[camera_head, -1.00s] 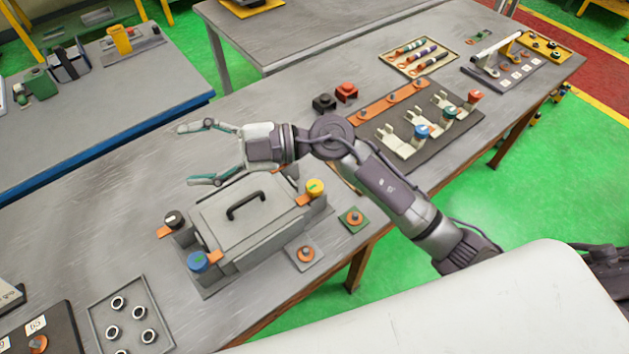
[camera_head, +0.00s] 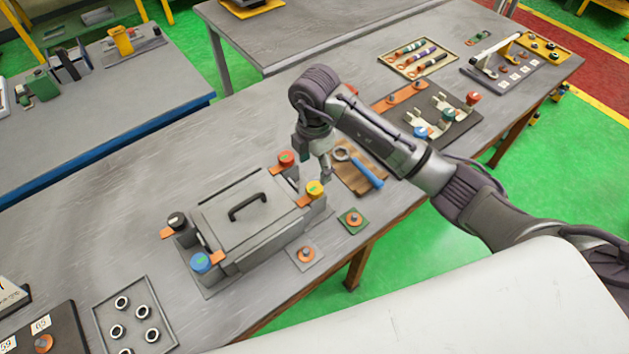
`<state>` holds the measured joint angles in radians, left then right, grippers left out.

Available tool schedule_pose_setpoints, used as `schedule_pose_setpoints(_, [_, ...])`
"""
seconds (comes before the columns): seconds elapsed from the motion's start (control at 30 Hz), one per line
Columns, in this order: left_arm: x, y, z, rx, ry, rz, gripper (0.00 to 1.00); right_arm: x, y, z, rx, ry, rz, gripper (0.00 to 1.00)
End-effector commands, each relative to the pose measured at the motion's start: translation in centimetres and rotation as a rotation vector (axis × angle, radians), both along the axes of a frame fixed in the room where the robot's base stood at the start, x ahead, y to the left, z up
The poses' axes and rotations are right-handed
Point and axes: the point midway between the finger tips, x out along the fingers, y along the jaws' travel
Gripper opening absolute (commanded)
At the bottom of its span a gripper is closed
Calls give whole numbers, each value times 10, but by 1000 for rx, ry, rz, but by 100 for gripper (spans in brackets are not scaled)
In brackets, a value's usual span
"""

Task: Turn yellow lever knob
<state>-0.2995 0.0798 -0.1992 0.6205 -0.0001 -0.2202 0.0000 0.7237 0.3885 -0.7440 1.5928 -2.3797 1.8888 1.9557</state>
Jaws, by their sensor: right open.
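The yellow lever knob (camera_head: 315,189) stands on the right corner of a grey box fixture (camera_head: 252,215) with a black handle. An orange lever (camera_head: 303,202) sticks out from under the knob to its left. My right gripper (camera_head: 318,167) points down just above and behind the yellow knob. It is open and empty, with one finger seen clearly beside the knob; the other is partly hidden. I cannot tell whether a finger touches the knob. My left gripper is out of view.
A red knob (camera_head: 286,159) stands close behind the yellow one. A wrench-like tool with a blue handle (camera_head: 367,174) lies to the right. Small plates with orange buttons lie in front.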

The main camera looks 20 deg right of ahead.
Motion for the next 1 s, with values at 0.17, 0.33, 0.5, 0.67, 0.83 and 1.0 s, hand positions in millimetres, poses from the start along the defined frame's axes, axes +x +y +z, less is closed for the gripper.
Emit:
schedule_pose_setpoints(0.17, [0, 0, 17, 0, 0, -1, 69, -1, 0, -36, 1, 5, -1, 69])
schedule_pose_setpoints(0.33, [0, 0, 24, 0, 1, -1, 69, -1, 1, -63, 2, 3, 1, 69])
schedule_pose_setpoints(0.5, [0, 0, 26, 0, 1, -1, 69, 0, 0, -78, 2, 1, 1, 69])
schedule_pose_setpoints(0.67, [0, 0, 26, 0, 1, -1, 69, 0, 0, -81, 3, -1, 1, 69])
schedule_pose_setpoints(0.83, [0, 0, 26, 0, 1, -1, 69, 0, 0, -81, 3, -1, 2, 68])
schedule_pose_setpoints(1.0, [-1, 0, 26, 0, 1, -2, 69, 0, 0, -81, 2, 0, 2, 39])
